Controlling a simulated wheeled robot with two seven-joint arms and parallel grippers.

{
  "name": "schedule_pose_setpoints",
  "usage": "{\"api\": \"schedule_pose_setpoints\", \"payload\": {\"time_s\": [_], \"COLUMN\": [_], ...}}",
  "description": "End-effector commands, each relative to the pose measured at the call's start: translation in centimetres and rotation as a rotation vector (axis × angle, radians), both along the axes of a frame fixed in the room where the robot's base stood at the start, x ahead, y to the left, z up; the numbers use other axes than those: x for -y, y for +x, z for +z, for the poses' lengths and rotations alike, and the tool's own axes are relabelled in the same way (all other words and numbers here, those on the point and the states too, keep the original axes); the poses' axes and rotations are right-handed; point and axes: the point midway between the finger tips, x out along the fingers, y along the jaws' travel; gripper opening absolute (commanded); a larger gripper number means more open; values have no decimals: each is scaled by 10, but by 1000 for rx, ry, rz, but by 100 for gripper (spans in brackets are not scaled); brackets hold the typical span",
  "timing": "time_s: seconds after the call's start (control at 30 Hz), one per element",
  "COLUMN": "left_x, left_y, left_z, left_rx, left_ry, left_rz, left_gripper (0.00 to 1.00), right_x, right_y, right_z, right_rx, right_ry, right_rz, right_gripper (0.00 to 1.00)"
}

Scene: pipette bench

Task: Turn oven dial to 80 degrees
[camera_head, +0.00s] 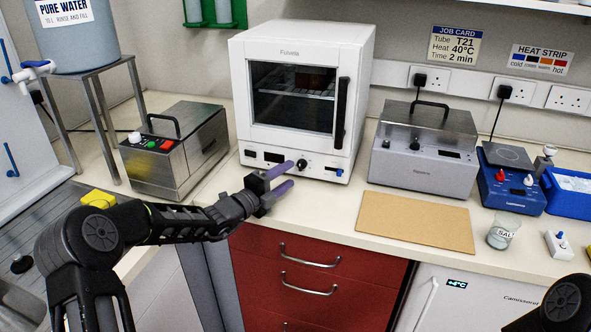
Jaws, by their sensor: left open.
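The white oven (353,70) stands on the bench at the back centre, with its glass door closed and a black handle on the right. Its black dial (302,165) sits on the lower front panel. Nothing is between the fingers. My right gripper is out of view.
A steel box (165,160) with coloured buttons stands left of the oven. Another metal unit with a lid (420,165) stands to its right, behind a brown board (415,221). A salt beaker (502,236) and blue hotplate (512,190) are farther right.

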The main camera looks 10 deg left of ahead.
Motion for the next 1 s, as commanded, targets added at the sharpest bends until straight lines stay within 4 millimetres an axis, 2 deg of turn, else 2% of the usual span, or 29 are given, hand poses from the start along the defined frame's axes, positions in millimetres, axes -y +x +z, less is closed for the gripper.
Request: {"api": "schedule_pose_setpoints", "payload": {"time_s": [0.1, 0.27, 0.6, 1.0], "left_x": [10, 17, 19, 19], "left_y": [17, 34, 39, 38], "left_z": [1, 1, 0, 0], "left_rx": [0, 0, 0, -1], "left_ry": [-1, 1, 1, 0], "left_rz": [-1, 0, 1, 0], "left_gripper": [48, 48, 48, 16], "right_x": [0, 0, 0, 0], "right_y": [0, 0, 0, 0], "right_z": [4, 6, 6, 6], "right_rx": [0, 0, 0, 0], "right_ry": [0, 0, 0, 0], "right_rz": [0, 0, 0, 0], "right_gripper": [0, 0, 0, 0]}}
